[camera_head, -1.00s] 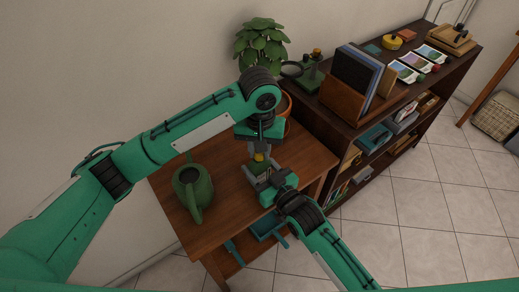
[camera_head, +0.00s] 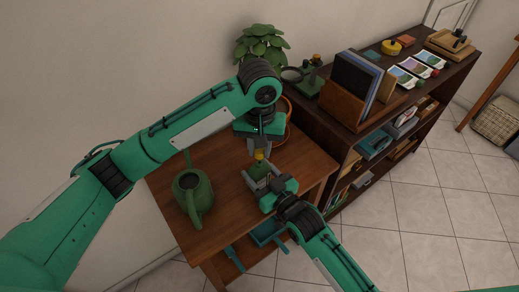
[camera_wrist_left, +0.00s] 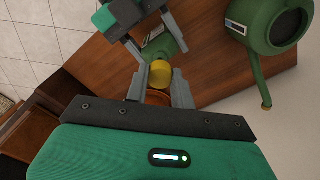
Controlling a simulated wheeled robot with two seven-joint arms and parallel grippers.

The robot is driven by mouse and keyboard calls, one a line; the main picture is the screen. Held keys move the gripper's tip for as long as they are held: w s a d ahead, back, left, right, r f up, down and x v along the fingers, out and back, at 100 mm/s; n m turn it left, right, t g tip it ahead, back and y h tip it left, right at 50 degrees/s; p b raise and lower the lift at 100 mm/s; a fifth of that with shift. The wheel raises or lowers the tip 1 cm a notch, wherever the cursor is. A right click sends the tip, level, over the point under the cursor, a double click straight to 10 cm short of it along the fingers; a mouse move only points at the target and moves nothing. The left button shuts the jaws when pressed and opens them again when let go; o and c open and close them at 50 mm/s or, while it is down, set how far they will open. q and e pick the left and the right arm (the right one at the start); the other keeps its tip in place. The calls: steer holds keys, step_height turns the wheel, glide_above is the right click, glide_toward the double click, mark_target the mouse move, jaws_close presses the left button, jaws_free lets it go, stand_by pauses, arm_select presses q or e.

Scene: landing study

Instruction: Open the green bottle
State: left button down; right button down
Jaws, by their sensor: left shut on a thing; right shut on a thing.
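The green bottle (camera_head: 259,170) stands over the small wooden table, and its yellow cap (camera_head: 259,155) is at the top. My right gripper (camera_head: 257,178) is shut on the bottle's body from the front right. My left gripper (camera_head: 257,149) reaches down from above and is shut on the yellow cap. In the left wrist view the cap (camera_wrist_left: 160,74) lies between the left fingers, with the bottle (camera_wrist_left: 160,45) beyond it. Whether the cap is still joined to the bottle I cannot tell. The fingers partly hide the bottle, and its base is hard to see.
A green watering can (camera_head: 193,192) stands on the left of the wooden table (camera_head: 220,228). A potted plant (camera_head: 262,43) stands behind my left gripper. A dark shelf (camera_head: 335,135) with books and boxes is at the right. Tiled floor lies open beyond it.

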arm_select(q)
step_height(320, 180, up, 3)
steer(key=shift+f, duration=0.15)
arm_select(e)
steer(key=shift+c, duration=2.3)
jaws_free()
